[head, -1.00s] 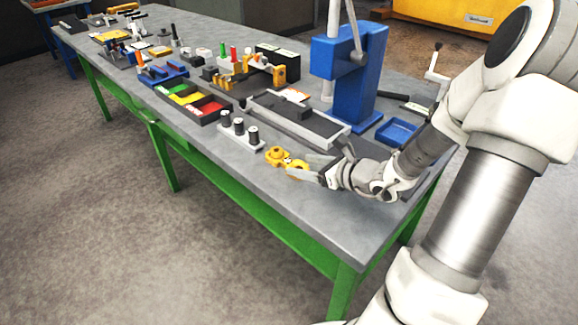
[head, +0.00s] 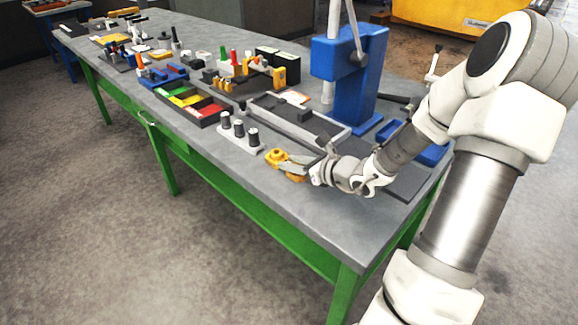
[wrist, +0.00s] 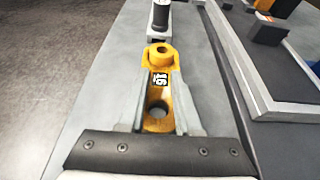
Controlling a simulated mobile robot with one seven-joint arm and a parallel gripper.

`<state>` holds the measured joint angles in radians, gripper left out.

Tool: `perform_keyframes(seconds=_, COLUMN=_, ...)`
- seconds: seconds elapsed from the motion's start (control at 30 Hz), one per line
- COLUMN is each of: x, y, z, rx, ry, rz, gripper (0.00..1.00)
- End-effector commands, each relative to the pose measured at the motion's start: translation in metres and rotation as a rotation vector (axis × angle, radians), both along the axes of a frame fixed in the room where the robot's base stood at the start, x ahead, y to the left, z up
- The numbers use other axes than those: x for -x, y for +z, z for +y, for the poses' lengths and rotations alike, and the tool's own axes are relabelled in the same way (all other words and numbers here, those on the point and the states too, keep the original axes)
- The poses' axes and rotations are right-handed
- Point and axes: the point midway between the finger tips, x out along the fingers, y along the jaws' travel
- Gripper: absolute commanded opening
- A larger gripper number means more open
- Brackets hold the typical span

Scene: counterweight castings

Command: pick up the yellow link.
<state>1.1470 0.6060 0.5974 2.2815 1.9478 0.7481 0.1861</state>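The yellow link (head: 278,157) lies on the grey bench top near its front edge, in front of a white block with black-topped pegs. In the wrist view the link (wrist: 160,52) runs lengthwise, with a raised round boss at its far end, a black-and-white number label at its middle and a round hole at its near end. My gripper (wrist: 160,73) is open, one finger on each side of the link's middle and near end. It also reaches the link from the right in the head view (head: 291,165). Whether the fingers touch the link is unclear.
The white peg block (head: 240,137) stands just beyond the link. A grey-rimmed black tray (head: 345,138) lies behind my gripper, and a blue press (head: 348,75) stands further back. Bench top left and in front of the link is bare.

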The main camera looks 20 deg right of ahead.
Motion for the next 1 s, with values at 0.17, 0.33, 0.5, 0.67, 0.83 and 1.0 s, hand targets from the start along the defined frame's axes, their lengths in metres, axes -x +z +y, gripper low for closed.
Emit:
perform_keyframes(seconds=0.17, x=0.0044, y=-0.0081, z=-0.0011, rx=0.001, ry=-0.004, rz=0.021, gripper=0.00)
perform_keyframes(seconds=0.33, x=0.0054, y=-0.0095, z=-0.0011, rx=0.000, ry=-0.004, rz=0.024, gripper=0.00)
perform_keyframes(seconds=0.5, x=0.0061, y=-0.0105, z=-0.0011, rx=-0.002, ry=-0.005, rz=0.025, gripper=0.00)
perform_keyframes(seconds=0.67, x=0.0062, y=-0.0109, z=-0.0011, rx=-0.002, ry=-0.005, rz=0.026, gripper=0.00)
perform_keyframes(seconds=0.83, x=0.0062, y=-0.0111, z=-0.0010, rx=-0.003, ry=-0.004, rz=0.026, gripper=0.00)
perform_keyframes(seconds=1.0, x=0.0062, y=-0.0113, z=-0.0010, rx=-0.003, ry=-0.004, rz=0.026, gripper=0.00)
